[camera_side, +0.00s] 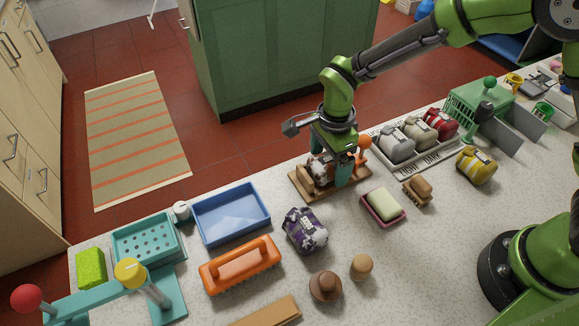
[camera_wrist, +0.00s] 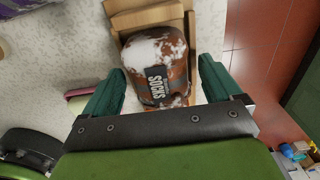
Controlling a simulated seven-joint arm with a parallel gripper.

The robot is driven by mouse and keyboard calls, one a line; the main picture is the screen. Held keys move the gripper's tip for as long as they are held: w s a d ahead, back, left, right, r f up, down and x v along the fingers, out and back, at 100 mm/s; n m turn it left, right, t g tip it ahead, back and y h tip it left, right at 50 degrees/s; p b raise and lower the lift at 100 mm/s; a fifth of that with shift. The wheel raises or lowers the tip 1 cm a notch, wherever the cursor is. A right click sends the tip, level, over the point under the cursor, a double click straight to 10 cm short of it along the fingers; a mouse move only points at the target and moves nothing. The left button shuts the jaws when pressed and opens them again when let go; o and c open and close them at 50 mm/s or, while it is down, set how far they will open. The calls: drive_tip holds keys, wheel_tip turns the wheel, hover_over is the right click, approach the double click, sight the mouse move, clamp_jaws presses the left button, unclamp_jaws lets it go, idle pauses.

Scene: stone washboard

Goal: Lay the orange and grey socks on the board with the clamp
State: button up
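A rust-orange and pale grey sock bundle (camera_wrist: 155,68) with a SOCKS label lies on the wooden board, partly hidden behind my finger in the side view (camera_side: 319,169). The wooden board (camera_side: 299,184) is on the counter, and its wooden edge shows in the wrist view (camera_wrist: 146,17). The clamp's orange knob (camera_side: 365,142) rises at the board's far right; the rest of the clamp is mostly hidden by my gripper. My gripper (camera_side: 332,172) points down over the board. In the wrist view its teal fingers (camera_wrist: 158,85) are open, with gaps on both sides of the bundle.
A purple patterned bundle (camera_side: 305,231), blue tray (camera_side: 232,216) and orange brush (camera_side: 241,264) stand left of the board. A soap dish (camera_side: 383,208) and small brush (camera_side: 418,190) are close on its right. A rack (camera_side: 417,160) holds grey, beige and red bundles behind.

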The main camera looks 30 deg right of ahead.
wheel_tip(320, 180, up, 16)
drive_tip(key=s+d+r+n+t+y, duration=0.1)
drive_tip(key=s+d+r+n+t, duration=0.2)
drive_tip(key=s+d+n, duration=0.4)
drive_tip(key=s+d+r+n+t+y, duration=0.1)
drive_tip(key=s+d+r+n+t, duration=0.1)
drive_tip(key=s+d+n+t, duration=0.2)
drive_tip(key=s+d+n, duration=0.3)
drive_tip(key=s+d, duration=0.1)
drive_tip(key=d, duration=0.1)
drive_tip(key=shift+r, duration=0.4)
